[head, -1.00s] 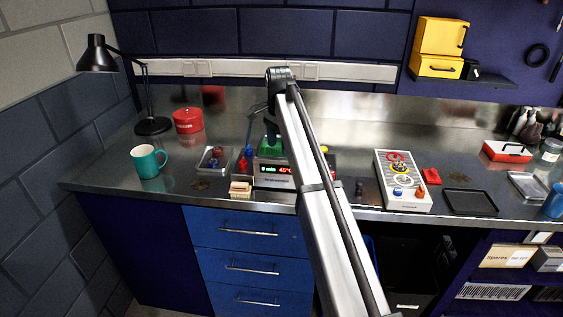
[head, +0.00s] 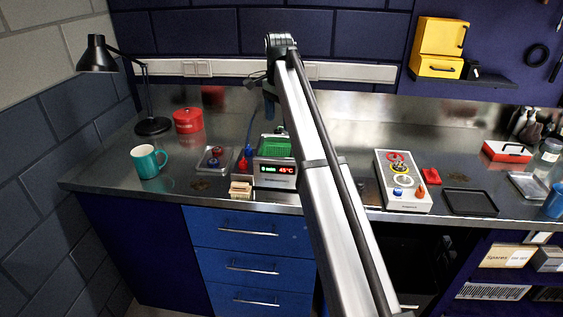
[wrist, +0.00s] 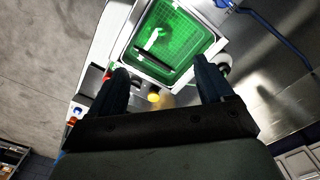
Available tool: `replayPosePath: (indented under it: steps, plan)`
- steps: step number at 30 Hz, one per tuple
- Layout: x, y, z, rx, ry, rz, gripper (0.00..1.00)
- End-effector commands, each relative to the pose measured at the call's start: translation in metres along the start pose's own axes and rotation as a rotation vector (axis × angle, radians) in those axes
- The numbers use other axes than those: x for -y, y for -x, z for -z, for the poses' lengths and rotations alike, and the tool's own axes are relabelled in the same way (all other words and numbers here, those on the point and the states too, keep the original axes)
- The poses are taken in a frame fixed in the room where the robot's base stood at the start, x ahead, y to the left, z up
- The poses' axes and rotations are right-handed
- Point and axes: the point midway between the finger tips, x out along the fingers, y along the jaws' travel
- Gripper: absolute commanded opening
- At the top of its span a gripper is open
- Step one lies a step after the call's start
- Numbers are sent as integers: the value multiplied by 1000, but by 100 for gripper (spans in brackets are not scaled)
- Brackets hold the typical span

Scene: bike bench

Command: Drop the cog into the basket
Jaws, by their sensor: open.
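The basket (head: 276,149) is green mesh and sits in the top of a metal bath with a lit red and green display, left of centre in the head view. In the wrist view the basket (wrist: 190,28) lies beyond my fingertips. A small pale piece (wrist: 153,39) shows inside it; I cannot tell whether it is the cog or a glare. I cannot make out the cog for sure elsewhere. My gripper (wrist: 160,76) is open, with nothing between its fingers. It is above the bath, and in the head view my arm partly hides it.
A white board with coloured rings (head: 385,171) and a black tray (head: 470,203) are to the right. A blue hose (wrist: 270,30) rises beside the bath.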

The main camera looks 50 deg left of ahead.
Motion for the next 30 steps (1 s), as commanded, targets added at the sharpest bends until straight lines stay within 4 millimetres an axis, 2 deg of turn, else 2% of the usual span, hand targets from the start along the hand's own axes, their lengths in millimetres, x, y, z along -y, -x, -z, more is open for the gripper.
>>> replayPosePath:
  steps: [3, 10, 15, 30]
  plan:
    - [1, 22, 1, -1, 0, 2, 80]
    - [1, 45, 0, -1, 0, 2, 80]
    - [0, 50, 0, 0, 0, 1, 80]
    - [0, 50, 0, 0, 0, 1, 80]
